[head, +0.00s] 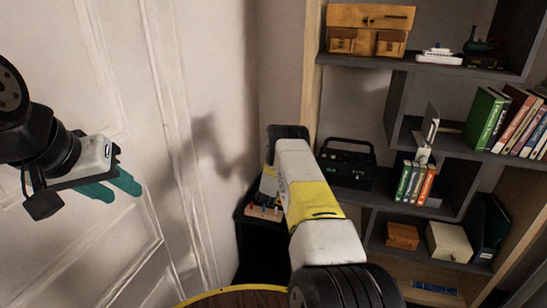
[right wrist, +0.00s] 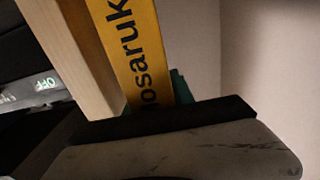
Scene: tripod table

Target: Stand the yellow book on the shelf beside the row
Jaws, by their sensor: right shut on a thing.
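The yellow book (right wrist: 142,55) fills the top middle of the right wrist view, its spine with dark letters facing the camera. My right gripper (right wrist: 180,88) is shut on it; one teal finger shows beside the book. In the head view my right arm hides most of that gripper, and I cannot make out the book clearly. The shelf (head: 388,200) stands at the right. A short row of green and orange books (head: 414,183) stands on its middle level, and a longer row (head: 508,122) stands higher at the right. My left gripper (head: 116,188) is open and empty at the left.
A black radio (head: 346,163) stands on the shelf left of the short row. A wooden upright (head: 312,70) edges the shelf and shows close beside the book in the right wrist view. Boxes (head: 448,241) stand below. A round table edge (head: 235,292) is at the bottom.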

